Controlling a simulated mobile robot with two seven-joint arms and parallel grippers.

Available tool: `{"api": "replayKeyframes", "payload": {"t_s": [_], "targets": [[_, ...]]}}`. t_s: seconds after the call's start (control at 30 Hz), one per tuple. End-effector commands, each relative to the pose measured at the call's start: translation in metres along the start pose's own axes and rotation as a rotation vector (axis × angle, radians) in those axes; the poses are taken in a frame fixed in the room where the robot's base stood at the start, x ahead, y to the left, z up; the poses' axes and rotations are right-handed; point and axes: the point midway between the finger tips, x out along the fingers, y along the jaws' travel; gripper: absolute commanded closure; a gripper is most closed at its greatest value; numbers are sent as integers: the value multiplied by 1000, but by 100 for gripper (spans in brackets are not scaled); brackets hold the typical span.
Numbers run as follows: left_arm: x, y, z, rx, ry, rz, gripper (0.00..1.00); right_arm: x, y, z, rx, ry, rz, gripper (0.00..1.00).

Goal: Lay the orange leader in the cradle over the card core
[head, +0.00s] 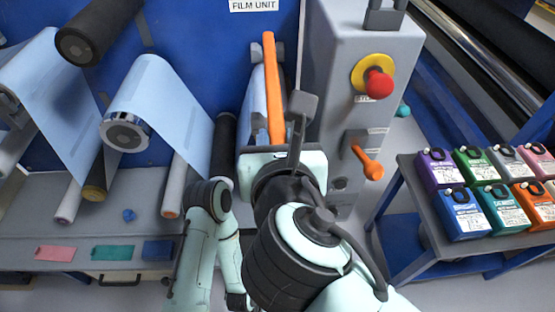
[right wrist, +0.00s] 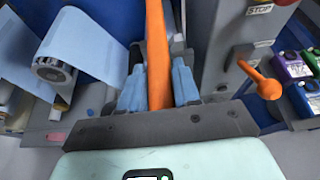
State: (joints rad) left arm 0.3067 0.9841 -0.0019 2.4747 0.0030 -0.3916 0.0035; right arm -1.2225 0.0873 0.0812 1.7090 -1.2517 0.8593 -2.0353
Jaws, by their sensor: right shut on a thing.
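The orange leader (head: 271,85) is a long, narrow orange strip or bar. It points away from me beside the grey machine post. My right gripper (head: 277,142) is shut on its near part. In the right wrist view the leader (right wrist: 157,45) runs between the two blue-grey fingers of the right gripper (right wrist: 158,88). Pale blue film (head: 254,104) and a grey bracket (head: 281,51) show beside and behind the leader. I cannot clearly make out the cradle or the card core; whether the leader touches anything there is unclear. My left arm shows low in the head view, its gripper not visible.
The grey post carries a red stop button (head: 379,84) and an orange lever (head: 367,163). A film roll (head: 125,130) and other rollers stand at left above a grey shelf (head: 40,235). Several coloured cartridges (head: 462,214) fill a table at right.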

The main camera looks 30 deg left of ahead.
Motion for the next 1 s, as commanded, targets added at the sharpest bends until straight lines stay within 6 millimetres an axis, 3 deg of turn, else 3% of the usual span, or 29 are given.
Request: {"api": "replayKeyframes", "payload": {"t_s": [0.27, 0.7, 1.0], "targets": [[5, -1, -1, 1, 1, 0, 100, 12, 0, -2, 1, -1, 2, 100], [4, -1, -1, 0, 2, 0, 100, 62, 1, 6, 1, 0, 1, 100], [3, -1, 0, 0, -1, 0, 100, 81, 0, 9, 1, -2, 2, 100]]}}
